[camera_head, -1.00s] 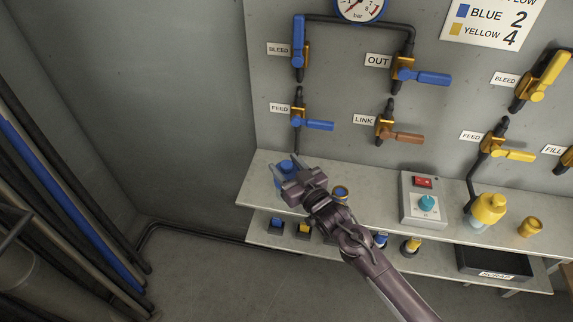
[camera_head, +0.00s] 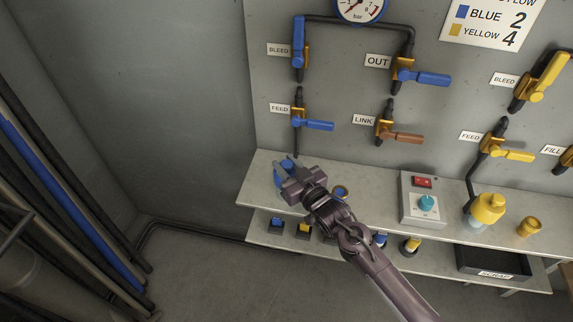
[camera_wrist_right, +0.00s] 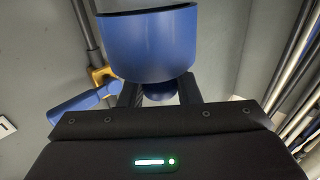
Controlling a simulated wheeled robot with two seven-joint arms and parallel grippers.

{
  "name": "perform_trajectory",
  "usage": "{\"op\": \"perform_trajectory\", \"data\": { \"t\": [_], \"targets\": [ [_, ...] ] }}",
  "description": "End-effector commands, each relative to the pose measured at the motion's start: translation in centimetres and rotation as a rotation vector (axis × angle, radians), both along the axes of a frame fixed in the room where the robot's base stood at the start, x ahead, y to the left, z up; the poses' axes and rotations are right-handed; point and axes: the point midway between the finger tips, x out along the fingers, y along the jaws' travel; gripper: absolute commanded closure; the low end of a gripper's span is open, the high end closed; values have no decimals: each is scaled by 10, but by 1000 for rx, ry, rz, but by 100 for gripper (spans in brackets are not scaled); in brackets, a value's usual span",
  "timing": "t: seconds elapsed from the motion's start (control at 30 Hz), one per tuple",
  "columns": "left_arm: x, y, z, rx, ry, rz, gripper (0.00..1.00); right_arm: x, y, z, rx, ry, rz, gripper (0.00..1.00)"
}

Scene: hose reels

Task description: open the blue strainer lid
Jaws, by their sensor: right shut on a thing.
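A thin dark curve shows at the lid's far rim; I cannot tell whether this is a gap. My left gripper is not in view.
Blue-handled feed (camera_head: 319,125) and out (camera_head: 433,78) valves are on the wall panel above. A control box (camera_head: 411,207) and yellow strainer (camera_head: 488,208) stand to the right on the shelf (camera_head: 375,197). Long pipes and rods (camera_head: 62,200) line the left wall.

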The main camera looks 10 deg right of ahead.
Motion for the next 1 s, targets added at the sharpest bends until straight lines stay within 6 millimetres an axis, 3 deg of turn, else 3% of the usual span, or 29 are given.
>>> {"op": "perform_trajectory", "data": {
  "t": [0.5, 1.0],
  "targets": [
    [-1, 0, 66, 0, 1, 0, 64, 23, -8, 18, 100, 310, -2, 100],
    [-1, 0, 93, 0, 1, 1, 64, 42, -13, 15, 178, 550, -1, 100]
  ]
}}
